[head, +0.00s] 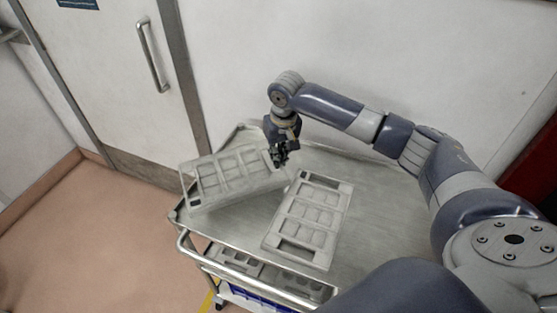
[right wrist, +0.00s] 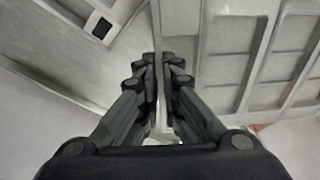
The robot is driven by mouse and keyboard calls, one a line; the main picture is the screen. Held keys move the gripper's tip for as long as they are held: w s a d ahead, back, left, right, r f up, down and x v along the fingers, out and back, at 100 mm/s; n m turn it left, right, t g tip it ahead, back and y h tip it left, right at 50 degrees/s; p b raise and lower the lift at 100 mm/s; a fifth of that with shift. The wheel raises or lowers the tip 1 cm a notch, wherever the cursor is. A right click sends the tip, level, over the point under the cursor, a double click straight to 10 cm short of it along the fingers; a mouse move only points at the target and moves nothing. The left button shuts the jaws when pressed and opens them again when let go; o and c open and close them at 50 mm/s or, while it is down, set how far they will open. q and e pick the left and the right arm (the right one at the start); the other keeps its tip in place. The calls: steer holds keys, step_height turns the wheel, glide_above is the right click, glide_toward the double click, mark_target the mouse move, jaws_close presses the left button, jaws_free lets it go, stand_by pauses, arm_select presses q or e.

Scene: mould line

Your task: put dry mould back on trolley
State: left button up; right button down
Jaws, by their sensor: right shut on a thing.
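A pale grey mould (head: 232,172) with several square cavities is at the left end of the trolley top (head: 385,190). My right gripper (head: 281,153) is shut on its right edge. The mould is tilted; whether it touches the trolley I cannot tell. In the right wrist view the fingers (right wrist: 162,75) close on a thin wall of the held mould (right wrist: 235,50), whose cavities show at the right. A second similar mould (head: 318,210) lies flat on the trolley, right of the held one. My left gripper is not in view.
A lower shelf of the trolley carries more moulds (head: 262,268), with a blue crate (head: 258,299) below. A door with a handle (head: 152,55) and a white wall stand behind. The right part of the trolley top is clear; open floor (head: 110,235) lies left.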

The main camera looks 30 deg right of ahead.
step_height(320, 180, down, 2)
steer(key=shift+s+f+p, duration=0.1)
steer(key=shift+p, duration=0.25)
steer(key=shift+f, duration=0.15)
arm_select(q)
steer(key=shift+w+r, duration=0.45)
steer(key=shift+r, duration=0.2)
arm_select(e)
steer(key=shift+f, duration=0.3)
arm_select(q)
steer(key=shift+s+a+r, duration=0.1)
arm_select(e)
steer(key=shift+f, duration=0.3)
steer(key=c, duration=1.8)
jaws_free()
